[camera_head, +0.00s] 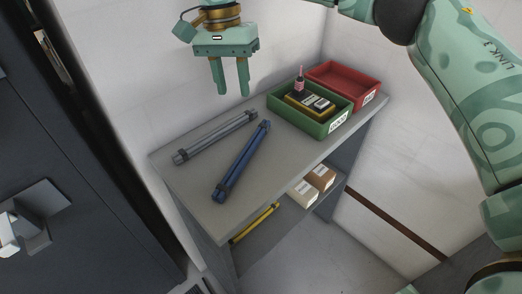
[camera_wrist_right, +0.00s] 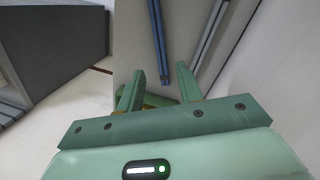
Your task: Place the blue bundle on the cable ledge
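The blue bundle (camera_head: 241,163) is a long set of blue rods with dark bands near its ends. It lies on the grey bench top (camera_head: 200,205), beside a grey bundle (camera_head: 215,138). My right gripper (camera_head: 233,92) hangs above the far side of the bench, fingers down, open and empty. In the right wrist view the blue bundle (camera_wrist_right: 159,40) lies beyond the open fingers (camera_wrist_right: 160,72), apart from them, with the grey bundle (camera_wrist_right: 208,35) to its right. I cannot tell which surface is the cable ledge. My left gripper is out of view.
A green bin (camera_head: 312,122) holding a yellow meter and a pink-topped bottle stands beside a red bin (camera_head: 345,78). Two small boxes (camera_head: 312,185) and a yellow tool (camera_head: 255,222) are on the lower shelf. A dark cabinet (camera_head: 75,165) stands left. The bench's near end has bare room.

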